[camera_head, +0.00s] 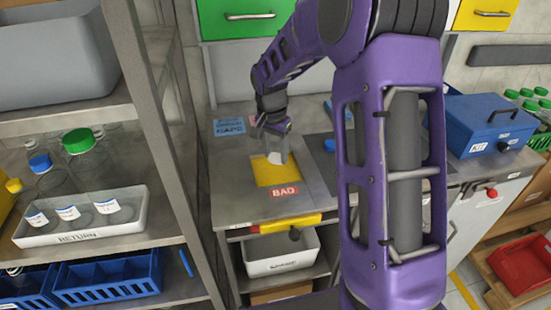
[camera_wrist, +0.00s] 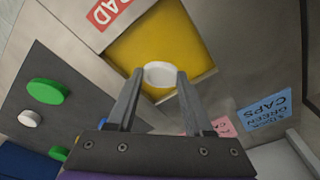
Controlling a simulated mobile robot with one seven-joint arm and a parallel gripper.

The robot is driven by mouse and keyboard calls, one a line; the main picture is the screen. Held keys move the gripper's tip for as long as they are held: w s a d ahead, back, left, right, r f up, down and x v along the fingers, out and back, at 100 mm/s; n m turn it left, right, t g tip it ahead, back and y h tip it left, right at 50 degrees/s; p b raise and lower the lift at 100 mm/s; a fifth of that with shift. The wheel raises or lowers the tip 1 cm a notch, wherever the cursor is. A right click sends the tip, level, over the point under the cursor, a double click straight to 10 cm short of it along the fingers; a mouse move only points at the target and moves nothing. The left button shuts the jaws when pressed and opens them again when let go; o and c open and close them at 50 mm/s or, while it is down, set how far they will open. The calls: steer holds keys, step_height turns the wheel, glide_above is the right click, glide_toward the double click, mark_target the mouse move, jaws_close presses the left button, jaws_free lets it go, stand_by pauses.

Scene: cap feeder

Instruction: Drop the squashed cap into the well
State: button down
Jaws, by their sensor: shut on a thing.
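A white cap (camera_wrist: 160,74) is held between the fingertips of my gripper (camera_wrist: 157,84) in the wrist view; its outline looks slightly oval. In the head view the cap (camera_head: 277,158) shows below my gripper (camera_head: 274,140). My gripper is shut on it, over the yellow square well (camera_head: 268,175) marked BAD in the worktop. The well's yellow interior (camera_wrist: 172,38) also fills the space behind the cap in the wrist view. I cannot tell how high the cap is above the well.
Green caps (camera_wrist: 46,91) and another white cap (camera_wrist: 30,118) lie on a dark mat (camera_wrist: 62,70) beside the well. A blue label (camera_wrist: 266,117) is on the other side. A blue box (camera_head: 488,125) stands at right; a shelf post (camera_head: 160,120) rises at left.

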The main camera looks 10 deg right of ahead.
mark_target(275, 158)
steer(key=shift+f, duration=0.9)
steer(key=shift+f, duration=0.15)
steer(key=shift+f+b, duration=0.5)
steer(key=shift+b, duration=0.05)
steer(key=shift+c, duration=1.5)
jaws_free()
steer(key=shift+r, duration=0.1)
step_height(275, 158, up, 13)
steer(key=s+p, duration=0.1)
steer(key=p, duration=0.1)
steer(key=shift+a+p, duration=0.3)
steer(key=shift+a, duration=0.15)
